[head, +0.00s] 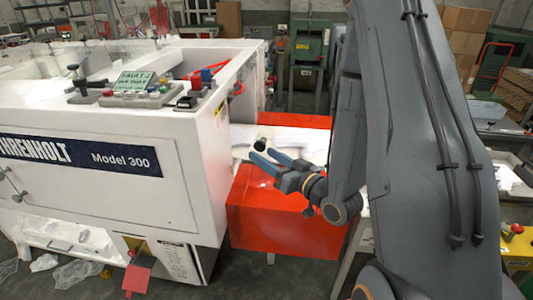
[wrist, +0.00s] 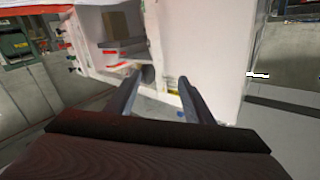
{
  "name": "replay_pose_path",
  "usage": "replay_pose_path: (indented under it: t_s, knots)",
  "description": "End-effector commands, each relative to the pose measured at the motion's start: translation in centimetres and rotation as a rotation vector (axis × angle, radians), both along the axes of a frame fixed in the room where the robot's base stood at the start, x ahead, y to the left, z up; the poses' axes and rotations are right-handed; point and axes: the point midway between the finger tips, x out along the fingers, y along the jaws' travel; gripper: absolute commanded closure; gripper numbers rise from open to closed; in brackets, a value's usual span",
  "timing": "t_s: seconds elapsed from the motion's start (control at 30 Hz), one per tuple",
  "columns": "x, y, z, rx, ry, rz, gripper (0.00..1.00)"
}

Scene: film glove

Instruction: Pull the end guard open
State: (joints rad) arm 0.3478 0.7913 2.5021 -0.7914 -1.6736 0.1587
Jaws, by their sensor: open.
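A white machine (head: 90,190) marked Model 300 fills the left of the head view. An orange-red boxy cover (head: 265,220), which looks like the end guard, is at its right end. I cannot tell from these frames whether it is open or shut. A small dark knob (head: 260,144) shows just above my gripper (head: 258,162). The gripper is open, in front of the cover's upper part. In the wrist view, a dark round knob (wrist: 148,74) shows near the left fingertip of my gripper (wrist: 161,80). I cannot tell whether they touch; nothing is clearly held.
A control panel (head: 140,90) with coloured buttons and a green fault display sits on the machine. Crumpled film (head: 75,275) lies on the floor at left. A green machine (head: 305,50) and cardboard boxes (head: 465,30) stand behind.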

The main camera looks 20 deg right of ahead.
Motion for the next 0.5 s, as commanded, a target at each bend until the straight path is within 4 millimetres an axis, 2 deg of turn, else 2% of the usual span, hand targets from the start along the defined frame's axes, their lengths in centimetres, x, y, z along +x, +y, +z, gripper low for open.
replay_pose_path:
  t_s: [0.2, 0.5]
  knots:
    - [-0.75, 0.19, 0.00, -0.001, 0.000, 0.000, 0.53]
    - [-0.78, 0.19, 0.02, 0.000, 0.001, 0.000, 0.53]
